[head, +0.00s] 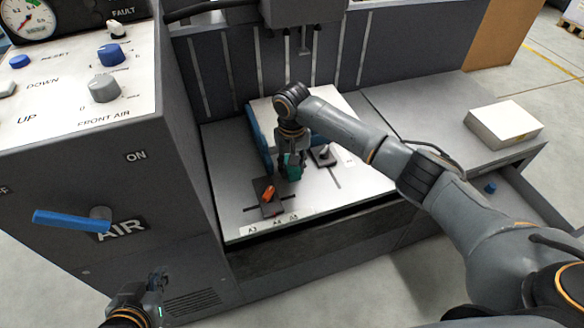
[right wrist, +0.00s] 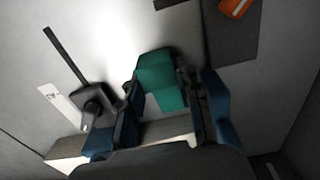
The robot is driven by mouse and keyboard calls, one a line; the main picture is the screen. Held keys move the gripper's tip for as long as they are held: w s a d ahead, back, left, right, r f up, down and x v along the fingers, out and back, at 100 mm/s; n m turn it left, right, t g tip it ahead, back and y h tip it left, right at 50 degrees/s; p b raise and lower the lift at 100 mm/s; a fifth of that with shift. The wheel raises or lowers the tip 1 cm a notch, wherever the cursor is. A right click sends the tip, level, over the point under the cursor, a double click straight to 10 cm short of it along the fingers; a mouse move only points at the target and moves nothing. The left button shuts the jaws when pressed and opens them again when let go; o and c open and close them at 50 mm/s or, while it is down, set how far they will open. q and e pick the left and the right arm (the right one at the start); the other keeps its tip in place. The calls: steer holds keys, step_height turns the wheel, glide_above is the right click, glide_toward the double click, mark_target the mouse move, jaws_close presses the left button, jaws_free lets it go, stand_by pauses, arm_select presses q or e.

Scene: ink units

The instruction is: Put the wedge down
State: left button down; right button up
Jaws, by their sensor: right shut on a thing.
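The wedge is a small teal-green block (head: 292,168), held low over the light grey table top (head: 215,170) of the machine. My right gripper (head: 289,163) is shut on it. In the right wrist view the wedge (right wrist: 162,80) sits between the two fingers of the right gripper (right wrist: 166,98), over the grey surface. I cannot tell whether its underside touches the table. My left gripper (head: 156,284) is at the bottom left of the head view, by the cabinet front, small and dark; its fingers are unclear.
A dark plate with an orange lever (head: 268,194) lies just left of the wedge. A dark clamp with a pale knob (head: 325,153) is to its right. A white-topped stack with blue sides (head: 262,108) stands behind. A paper stack (head: 503,124) lies on the right side table.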

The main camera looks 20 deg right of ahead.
arm_select(q)
steer(key=shift+s, duration=0.1)
arm_select(e)
steer(key=shift+f, duration=0.1)
arm_select(q)
steer(key=shift+s+a+f, duration=0.1)
steer(key=shift+s+f, duration=0.1)
steer(key=shift+f, duration=0.05)
arm_select(e)
steer(key=o, duration=1.2)
steer(key=shift+c, duration=0.2)
arm_select(q)
steer(key=shift+w, duration=0.1)
arm_select(e)
steer(key=shift+r, duration=0.45)
step_height(320, 180, up, 6)
steer(key=shift+p, duration=1.1)
arm_select(q)
steer(key=s+a+f+g+y+p, duration=0.1)
steer(key=s+a+f+g, duration=0.1)
steer(key=s+g, duration=0.4)
steer(key=s+a, duration=0.1)
steer(key=s, duration=0.3)
steer(key=shift+f+y, duration=0.3)
arm_select(e)
step_height(320, 180, up, 5)
steer(key=shift+r, duration=0.2)
arm_select(q)
steer(key=shift+s+a, duration=0.1)
steer(key=shift+s, duration=0.05)
